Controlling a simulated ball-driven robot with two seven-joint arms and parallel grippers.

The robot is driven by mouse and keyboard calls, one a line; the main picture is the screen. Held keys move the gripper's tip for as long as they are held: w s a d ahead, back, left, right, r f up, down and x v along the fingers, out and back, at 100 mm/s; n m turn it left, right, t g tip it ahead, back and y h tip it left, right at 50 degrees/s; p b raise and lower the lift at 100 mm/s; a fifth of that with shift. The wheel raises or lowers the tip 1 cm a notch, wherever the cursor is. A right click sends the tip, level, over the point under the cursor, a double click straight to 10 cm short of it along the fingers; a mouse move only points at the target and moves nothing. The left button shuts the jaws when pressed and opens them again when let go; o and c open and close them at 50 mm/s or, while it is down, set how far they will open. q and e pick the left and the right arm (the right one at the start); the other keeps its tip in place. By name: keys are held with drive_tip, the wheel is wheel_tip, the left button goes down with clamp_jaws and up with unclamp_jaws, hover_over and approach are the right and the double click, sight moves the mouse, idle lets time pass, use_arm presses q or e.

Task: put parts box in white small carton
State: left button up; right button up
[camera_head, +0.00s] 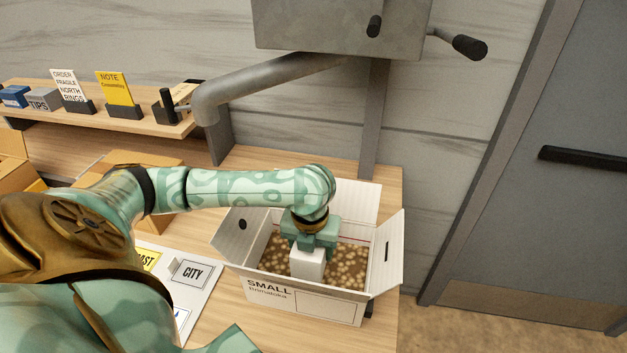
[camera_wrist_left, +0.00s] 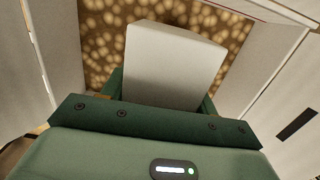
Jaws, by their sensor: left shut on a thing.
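The white small carton (camera_head: 335,306) stands open on the bench with its flaps spread and "SMALL" printed on its front. A pale, plain box, which looks like the parts box (camera_head: 307,263), is held by my left gripper (camera_head: 312,246) within the carton's opening. In the left wrist view the parts box (camera_wrist_left: 172,66) sits between the green fingers of my left gripper (camera_wrist_left: 165,90), with the carton's brown speckled bottom (camera_wrist_left: 100,32) beyond it. I cannot tell whether the box touches the bottom. My right gripper is not in view.
A shelf (camera_head: 150,125) with signs and small boxes stands behind. A grey metal cabinet with a pipe (camera_head: 260,78) hangs above. Brown cartons (camera_head: 10,160) stand at the far left.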

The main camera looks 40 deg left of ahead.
use_arm(q)
wheel_tip(320, 180, down, 7)
drive_tip(key=shift+b, duration=1.15)
drive_tip(key=shift+r, duration=0.15)
drive_tip(key=o, duration=1.3)
drive_tip(key=r+p, duration=0.1)
drive_tip(key=r, duration=0.3)
drive_tip(key=r+p, duration=0.2)
drive_tip(key=r, duration=0.2)
drive_tip(key=s+r+p, duration=0.1)
drive_tip(key=r+p, duration=0.1)
drive_tip(key=r, duration=0.2)
drive_tip(key=shift+d, duration=0.25)
